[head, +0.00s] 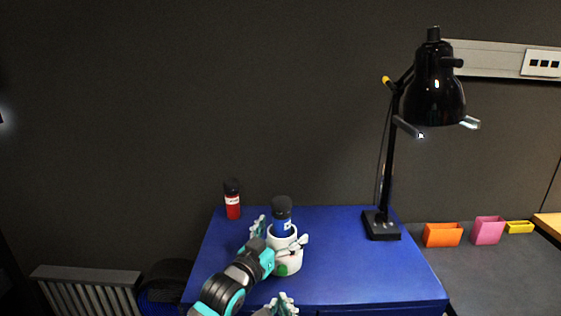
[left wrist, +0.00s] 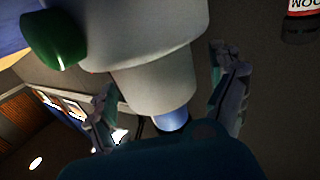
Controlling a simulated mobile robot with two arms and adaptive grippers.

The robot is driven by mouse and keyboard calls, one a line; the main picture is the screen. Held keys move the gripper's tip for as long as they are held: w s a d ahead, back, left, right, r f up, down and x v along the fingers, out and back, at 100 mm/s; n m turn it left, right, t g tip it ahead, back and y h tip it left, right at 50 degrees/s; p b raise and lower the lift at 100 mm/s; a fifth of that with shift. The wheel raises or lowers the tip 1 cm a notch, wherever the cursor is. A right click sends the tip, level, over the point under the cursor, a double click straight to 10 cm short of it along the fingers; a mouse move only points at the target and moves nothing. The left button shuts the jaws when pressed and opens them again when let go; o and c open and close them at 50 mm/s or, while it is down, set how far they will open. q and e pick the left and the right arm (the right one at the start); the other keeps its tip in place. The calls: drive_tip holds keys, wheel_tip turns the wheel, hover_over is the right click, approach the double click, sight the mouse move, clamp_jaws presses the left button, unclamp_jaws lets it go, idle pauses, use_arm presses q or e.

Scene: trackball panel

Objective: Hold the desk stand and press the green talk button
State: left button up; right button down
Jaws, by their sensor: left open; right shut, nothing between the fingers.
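The desk stand (head: 290,262) is a white, stepped round body on the blue tabletop, with a blue, black-capped piece (head: 282,216) standing up from its top. The green talk button (head: 282,270) is on its near side, low down; it also shows large in the left wrist view (left wrist: 54,40). My left gripper (head: 281,236) is open, with one finger on each side of the stand's narrower upper part (left wrist: 158,82). I cannot tell whether the fingers touch it. My right gripper (head: 281,303) is shut and empty at the bottom edge, nearer than the stand and below the button.
A red bottle with a black cap (head: 232,202) stands at the table's back left. A black desk lamp (head: 435,85) stands at the back right. The blue tabletop (head: 350,270) is clear right of the stand. Orange (head: 442,235) and pink (head: 488,230) holders sit beyond it.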

use_arm(q)
drive_tip(key=v, duration=1.2)
drive_tip(key=shift+o, duration=0.8)
drive_tip(key=shift+p+v, duration=0.5)
drive_tip(key=shift+v, duration=0.9)
drive_tip(key=shift+p+v, duration=0.4)
drive_tip(key=shift+v, duration=1.2)
